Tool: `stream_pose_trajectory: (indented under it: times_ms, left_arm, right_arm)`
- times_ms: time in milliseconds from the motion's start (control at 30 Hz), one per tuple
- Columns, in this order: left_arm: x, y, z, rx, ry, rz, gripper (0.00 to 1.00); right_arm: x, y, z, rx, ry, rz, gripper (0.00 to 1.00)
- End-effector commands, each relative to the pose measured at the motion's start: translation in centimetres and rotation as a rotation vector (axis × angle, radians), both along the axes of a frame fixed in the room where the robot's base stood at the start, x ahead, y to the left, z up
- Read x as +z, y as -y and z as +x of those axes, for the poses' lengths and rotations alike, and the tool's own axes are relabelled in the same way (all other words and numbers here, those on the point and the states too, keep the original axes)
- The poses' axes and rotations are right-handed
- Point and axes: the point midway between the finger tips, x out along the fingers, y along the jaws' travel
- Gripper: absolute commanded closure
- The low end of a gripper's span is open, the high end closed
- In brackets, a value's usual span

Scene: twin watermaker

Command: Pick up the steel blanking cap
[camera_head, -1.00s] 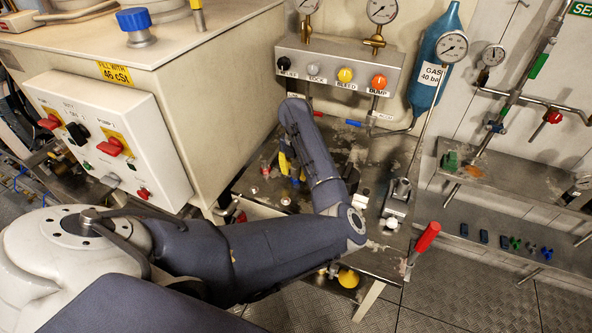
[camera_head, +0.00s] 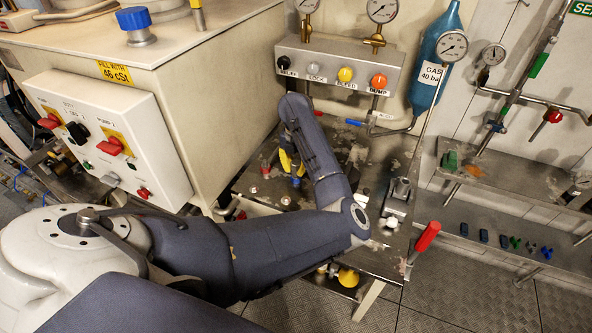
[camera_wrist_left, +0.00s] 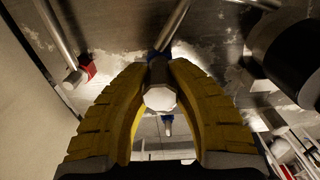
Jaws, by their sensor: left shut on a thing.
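The steel blanking cap (camera_wrist_left: 160,98) shows in the left wrist view as a bright, many-sided end face between two yellow fingers. My left gripper (camera_wrist_left: 162,70) is shut on it, with a finger against each side. In the head view my left gripper (camera_head: 289,162) points down over the steel bench, partly hidden by my own wrist. The cap cannot be made out in the head view. I cannot tell whether it is clear of what lies below it. My right gripper is not in view.
The stained steel bench (camera_head: 350,255) carries small fittings and a red-handled lever (camera_head: 427,236). A valve panel with knobs (camera_head: 338,70) and a blue gas bottle (camera_head: 430,62) stand behind. A cream tank (camera_head: 225,95) walls off the left. A lower shelf (camera_head: 560,262) runs right.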

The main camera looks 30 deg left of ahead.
Motion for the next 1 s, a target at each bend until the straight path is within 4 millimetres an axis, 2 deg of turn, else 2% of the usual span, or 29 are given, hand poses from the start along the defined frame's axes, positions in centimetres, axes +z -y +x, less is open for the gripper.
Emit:
stream_pose_trajectory:
  times_ms: [267,700,1000]
  left_arm:
    - [5.3,0.1,0.3,0.001,0.009,-0.001,1.0]
    - [16.5,0.1,0.2,0.0,0.007,-0.002,1.0]
    - [22.4,0.0,0.1,-0.001,0.005,0.0,1.0]
  right_arm:
    - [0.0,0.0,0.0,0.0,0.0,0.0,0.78]
    - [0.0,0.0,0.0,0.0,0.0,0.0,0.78]
    - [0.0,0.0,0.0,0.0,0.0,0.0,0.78]
